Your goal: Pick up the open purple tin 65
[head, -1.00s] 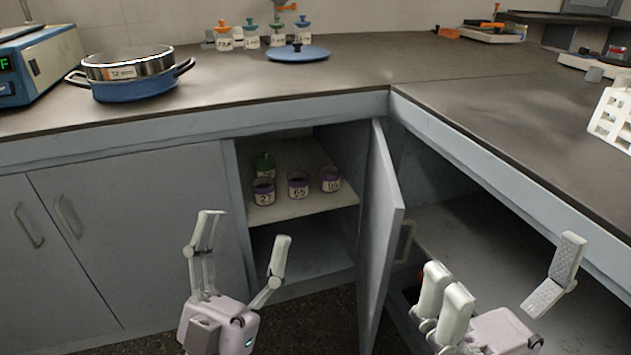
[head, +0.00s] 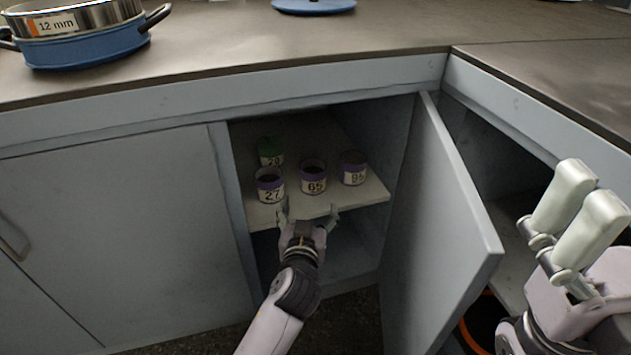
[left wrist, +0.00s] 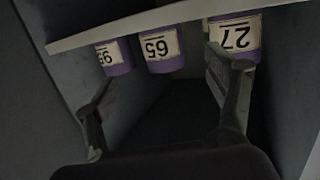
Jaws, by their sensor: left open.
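The open purple tin 65 (head: 313,178) stands upright on the cabinet shelf, near its front edge, its top uncovered and dark inside. It also shows upside down in the left wrist view (left wrist: 160,48). Purple tin 27 (head: 270,185) stands left of it and another purple tin (head: 352,169) to the right. My left gripper (head: 309,213) is open and empty, in front of and a little below the shelf edge, with tin 65 ahead between its fingers.
A green-topped tin (head: 270,151) stands behind tin 27. The cabinet door (head: 440,200) stands open right of the shelf (head: 340,200). The counter runs above. Below the shelf is free room.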

